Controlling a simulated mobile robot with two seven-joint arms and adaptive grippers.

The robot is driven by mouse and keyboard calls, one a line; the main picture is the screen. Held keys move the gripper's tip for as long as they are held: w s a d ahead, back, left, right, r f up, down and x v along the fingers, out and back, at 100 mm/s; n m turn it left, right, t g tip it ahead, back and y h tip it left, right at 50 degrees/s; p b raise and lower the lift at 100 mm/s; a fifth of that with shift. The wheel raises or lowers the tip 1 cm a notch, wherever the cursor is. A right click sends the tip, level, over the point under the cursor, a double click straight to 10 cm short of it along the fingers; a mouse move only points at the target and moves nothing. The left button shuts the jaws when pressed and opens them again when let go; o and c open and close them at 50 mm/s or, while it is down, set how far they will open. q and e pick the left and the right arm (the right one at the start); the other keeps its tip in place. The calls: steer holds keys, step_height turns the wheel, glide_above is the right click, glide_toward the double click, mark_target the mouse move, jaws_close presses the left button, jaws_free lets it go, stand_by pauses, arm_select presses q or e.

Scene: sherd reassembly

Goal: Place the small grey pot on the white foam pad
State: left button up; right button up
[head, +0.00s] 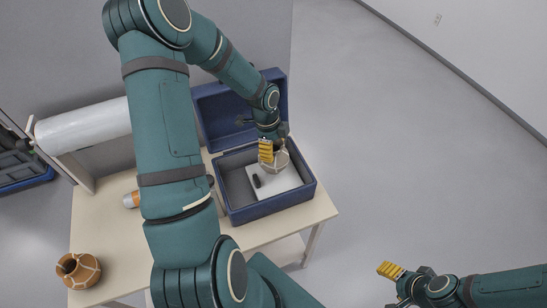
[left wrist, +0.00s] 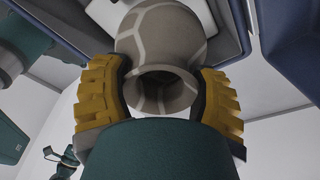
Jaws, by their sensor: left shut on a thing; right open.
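The small grey pot (head: 276,164), marked with pale crack-like lines, is inside the open blue case. My left gripper (head: 270,150) is shut on it from above. In the left wrist view the pot (left wrist: 163,40) sits between the yellow fingers of the left gripper (left wrist: 160,72), its dark mouth facing the camera. The white foam pad (head: 284,184) lies in the case, under and in front of the pot. I cannot tell whether the pot touches the pad. My right gripper (head: 391,271) is open and empty, away to the lower right of the table.
The blue case (head: 281,206) stands on the table's right end, lid raised behind. A brown mended pot (head: 78,270), an orange-and-white cylinder (head: 131,200) and a white roll (head: 84,125) are further left.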

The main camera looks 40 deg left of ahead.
arm_select(q)
steer(key=shift+f+b, duration=0.3)
steer(key=shift+f, duration=1.7)
steer(key=shift+f, duration=0.1)
steer(key=o, duration=1.4)
